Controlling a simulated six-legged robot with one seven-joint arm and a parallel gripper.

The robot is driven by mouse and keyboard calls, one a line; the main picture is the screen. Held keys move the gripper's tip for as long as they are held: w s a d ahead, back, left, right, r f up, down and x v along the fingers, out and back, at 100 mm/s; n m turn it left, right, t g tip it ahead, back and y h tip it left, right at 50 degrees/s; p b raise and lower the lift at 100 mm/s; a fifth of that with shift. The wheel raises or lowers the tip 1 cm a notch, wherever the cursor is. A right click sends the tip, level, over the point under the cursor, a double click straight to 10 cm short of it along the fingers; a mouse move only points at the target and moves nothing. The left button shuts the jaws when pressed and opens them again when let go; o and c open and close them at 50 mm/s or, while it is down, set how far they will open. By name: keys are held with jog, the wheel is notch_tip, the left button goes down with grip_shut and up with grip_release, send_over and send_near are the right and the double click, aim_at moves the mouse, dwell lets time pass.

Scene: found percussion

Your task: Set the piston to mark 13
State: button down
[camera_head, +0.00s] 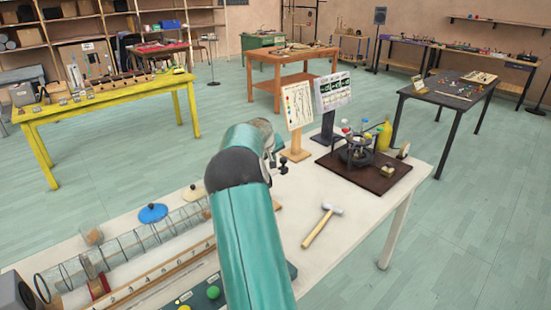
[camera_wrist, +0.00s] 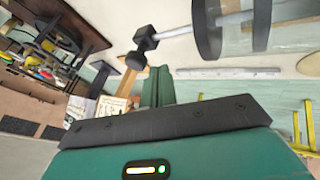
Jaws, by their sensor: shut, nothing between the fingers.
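The piston apparatus has a clear glass tube (camera_head: 130,243) lying along the left side of the white table. In the wrist view, dark round discs (camera_wrist: 206,28) sit at the tube, and a pale rod (camera_wrist: 176,33) runs from them to a black handle (camera_wrist: 145,40). The handle (camera_head: 284,165) also shows just right of my arm in the head view. A wooden scale strip (camera_head: 165,273) lies along the tube; mark 13 cannot be read. My gripper (camera_wrist: 157,80) is shut and empty, just beside the handle. In the head view my arm hides it.
A hammer (camera_head: 321,224) lies on the white table (camera_head: 350,213). A dark board (camera_head: 372,180) with a stand and bottles is farther right. Two upright charts (camera_head: 298,105) stand behind the handle. Blue (camera_head: 153,213) and cream lids lie behind the tube.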

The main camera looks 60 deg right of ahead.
jog(key=shift+w+a+r, duration=0.15)
jog(key=shift+a+r, duration=0.1)
jog(key=shift+a, duration=0.25)
jog(key=shift+w+a+r, duration=0.1)
jog(key=shift+a+r, duration=0.1)
jog(key=shift+a, duration=0.3)
jog(key=v, duration=0.9)
jog(key=shift+a+r, duration=0.1)
jog(key=shift+a, duration=0.05)
jog(key=s+a+r+n+t+y, duration=0.1)
jog(key=a+r, duration=0.2)
jog(key=a, duration=0.8)
jog(key=s+a+r+t+y, duration=0.1)
jog(key=a+r+y, duration=0.1)
jog(key=a, duration=1)
jog(key=s+a+r+n+t+y, duration=0.1)
jog(key=s+a+r, duration=0.15)
jog(key=a, duration=0.85)
jog(key=s+a+f+n+y, duration=0.1)
jog(key=s+a+f, duration=0.1)
jog(key=s+a, duration=0.6)
jog(key=s+a+f+n+y, duration=0.1)
jog(key=s+a+f+n, duration=0.1)
jog(key=s+a, duration=0.5)
jog(key=a, duration=0.6)
jog(key=shift+s+a+f+t+y, duration=0.2)
jog(key=shift+s+t+y, duration=0.1)
jog(key=shift+s, duration=0.1)
